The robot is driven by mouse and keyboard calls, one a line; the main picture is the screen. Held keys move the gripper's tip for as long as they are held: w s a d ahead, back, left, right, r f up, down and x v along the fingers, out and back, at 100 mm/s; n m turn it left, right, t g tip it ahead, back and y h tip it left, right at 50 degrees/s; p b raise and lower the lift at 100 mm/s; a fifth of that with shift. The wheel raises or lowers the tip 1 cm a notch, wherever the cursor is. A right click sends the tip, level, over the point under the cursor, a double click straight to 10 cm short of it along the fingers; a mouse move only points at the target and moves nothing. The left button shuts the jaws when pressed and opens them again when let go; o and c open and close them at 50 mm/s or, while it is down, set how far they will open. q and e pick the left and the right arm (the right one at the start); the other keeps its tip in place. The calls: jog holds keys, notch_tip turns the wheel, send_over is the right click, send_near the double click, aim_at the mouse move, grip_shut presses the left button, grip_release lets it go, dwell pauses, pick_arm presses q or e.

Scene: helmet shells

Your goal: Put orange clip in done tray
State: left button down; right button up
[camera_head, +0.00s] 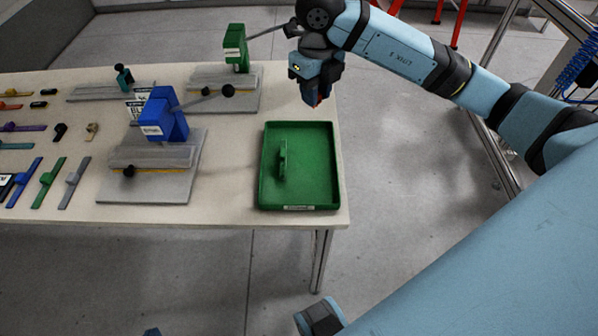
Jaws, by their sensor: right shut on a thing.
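My right gripper (318,98) is up beyond the back right corner of the table, behind and above the green tray. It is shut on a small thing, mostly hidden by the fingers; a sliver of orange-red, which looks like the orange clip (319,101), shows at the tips. The done tray, a shallow green tray (325,180), sits at the table's right end. A green clip (283,160) lies in its left half, and the rest of its floor is bare.
A blue clamp fixture (165,118) on a grey base stands left of the tray; a green clamp fixture (234,48) stands behind it. Several coloured clips, including an orange one (10,106), lie at the left of the table (225,215). Open floor lies to the right.

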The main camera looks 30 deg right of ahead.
jog(key=m, duration=0.1)
jog(key=m+b, duration=0.1)
jog(key=m, duration=0.1)
jog(key=shift+s+d+r, duration=0.1)
jog(key=shift+d+r, duration=0.1)
jog(key=shift+d, duration=0.2)
notch_tip(320, 180, down, 14)
jog(key=shift+f+b, duration=0.2)
jog(key=shift+b, duration=0.4)
jog(key=shift+f, duration=2.55)
jog(key=shift+f+b, duration=0.2)
jog(key=shift+b, duration=0.15)
jog(key=o, duration=0.9)
jog(key=shift+r, duration=0.1)
